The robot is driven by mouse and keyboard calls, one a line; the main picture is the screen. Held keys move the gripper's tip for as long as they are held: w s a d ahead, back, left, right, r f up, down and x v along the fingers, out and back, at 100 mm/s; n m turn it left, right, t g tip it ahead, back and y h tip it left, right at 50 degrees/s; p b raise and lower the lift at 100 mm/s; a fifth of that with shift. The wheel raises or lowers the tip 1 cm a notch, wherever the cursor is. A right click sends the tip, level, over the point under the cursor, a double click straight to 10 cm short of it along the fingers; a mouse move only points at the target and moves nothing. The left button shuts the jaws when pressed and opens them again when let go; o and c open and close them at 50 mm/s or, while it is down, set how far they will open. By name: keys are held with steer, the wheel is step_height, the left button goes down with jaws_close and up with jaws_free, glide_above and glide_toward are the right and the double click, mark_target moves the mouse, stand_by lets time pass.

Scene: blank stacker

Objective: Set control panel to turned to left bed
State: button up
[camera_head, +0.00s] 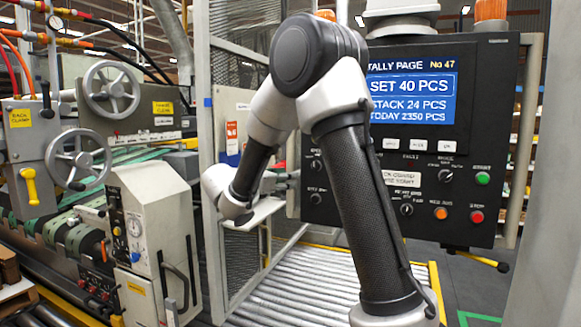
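The black control panel (465,130) stands right of centre, with a lit blue screen (412,97) reading "SET 40 PCS", "STACK 24 PCS" and "TODAY 2350 PCS". Two dark rotary knobs, an upper one (316,165) and a lower one (316,199), sit at its left edge. Two more knobs, (445,176) and (406,209), sit further right. Their small labels and exact pointer directions are too small to read. My gripper (289,179) is at the panel's left edge, close to the left knobs. Contact, and whether its fingers are open, cannot be made out.
Green (483,178), red (477,216) and orange (441,213) buttons are on the panel's right. My arm crosses in front of the panel's middle. A mesh guard (240,262) stands left of the panel, above a roller conveyor (300,290). A machine with handwheels (110,88) fills the left.

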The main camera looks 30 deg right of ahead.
mark_target(289, 166)
steer(key=shift+w+a+r+n+t+h, duration=0.15)
steer(key=shift+w+a+r+n+t, duration=0.1)
steer(key=shift+w+r+n+t, duration=0.3)
steer(key=shift+w+a+r+n+t+h, duration=0.15)
steer(key=shift+w+a+r+n+t, duration=0.1)
steer(key=shift+w+r+n, duration=0.35)
steer(key=x, duration=0.7)
steer(key=shift+s+d+r, duration=0.1)
steer(key=shift+d+r, duration=0.05)
steer(key=shift+d, duration=0.05)
steer(key=shift+c, duration=0.5)
